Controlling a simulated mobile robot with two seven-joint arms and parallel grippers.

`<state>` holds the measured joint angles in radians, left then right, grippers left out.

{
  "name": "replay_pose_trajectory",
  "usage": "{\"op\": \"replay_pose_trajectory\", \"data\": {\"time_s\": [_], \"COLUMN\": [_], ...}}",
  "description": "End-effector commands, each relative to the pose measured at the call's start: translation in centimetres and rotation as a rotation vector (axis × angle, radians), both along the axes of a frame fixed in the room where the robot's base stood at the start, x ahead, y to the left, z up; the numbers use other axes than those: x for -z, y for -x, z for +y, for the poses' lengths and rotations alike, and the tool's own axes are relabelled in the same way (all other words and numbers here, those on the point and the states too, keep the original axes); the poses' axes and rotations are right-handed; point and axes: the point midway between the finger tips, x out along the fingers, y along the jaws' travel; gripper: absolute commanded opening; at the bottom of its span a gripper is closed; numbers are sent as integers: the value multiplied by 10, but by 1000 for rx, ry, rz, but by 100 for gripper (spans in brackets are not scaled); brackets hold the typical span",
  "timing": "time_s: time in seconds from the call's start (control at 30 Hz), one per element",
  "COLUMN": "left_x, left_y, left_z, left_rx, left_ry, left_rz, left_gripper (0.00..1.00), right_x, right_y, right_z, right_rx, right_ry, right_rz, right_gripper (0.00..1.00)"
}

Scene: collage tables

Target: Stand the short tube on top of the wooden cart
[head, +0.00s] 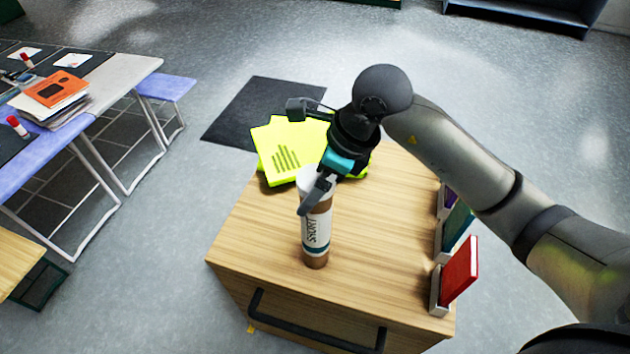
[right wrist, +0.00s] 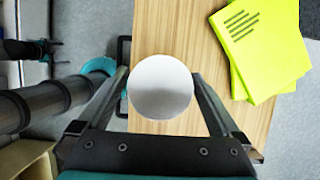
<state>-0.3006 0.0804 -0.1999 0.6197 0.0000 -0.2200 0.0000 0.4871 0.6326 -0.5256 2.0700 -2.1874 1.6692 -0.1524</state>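The short tube (head: 317,240) is a brown cylinder with a white cap and a white label reading "SHORT". It stands upright over the light wooden top of the cart (head: 260,235), near the front; I cannot tell whether its base touches. Its round white cap (right wrist: 161,87) shows from above in the right wrist view. My right gripper (head: 310,200) is at the tube's upper part. Its fingers (right wrist: 160,78) lie on both sides of the cap, very close to it; whether they press on it is unclear. My left gripper is not recognisable in either view.
Bright yellow-green printed packets (head: 280,150) lie at the cart's back. A red book (head: 460,270) and other books stand in holders along the right edge. A dark handle (head: 310,335) is on the cart's front. Tables with papers stand at left. The cart's left top is clear.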

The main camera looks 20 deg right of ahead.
Motion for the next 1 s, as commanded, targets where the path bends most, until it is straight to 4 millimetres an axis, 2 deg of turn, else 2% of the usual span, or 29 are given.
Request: {"op": "replay_pose_trajectory", "data": {"time_s": [0.23, 0.33, 0.7, 0.83, 1.0], "left_x": [-2, -3, -2, -2, -2], "left_y": [-1, -1, -1, -1, -1], "left_z": [0, 0, 0, 0, 0], "left_rx": [0, 0, 0, 0, 0], "left_ry": [0, 0, 0, 0, 0], "left_rz": [-1, -1, -2, -2, -2], "left_gripper": [100, 100, 100, 100, 100], "right_x": [-2, -9, -81, -100, -112], "right_y": [0, 0, 17, 21, 25], "right_z": [0, -2, -27, -33, -38], "right_rx": [0, 1, 0, 1, 0], "right_ry": [0, 1, 2, 1, 1], "right_rz": [0, -3, -6, -4, -1], "right_gripper": [100, 100, 100, 100, 100]}}
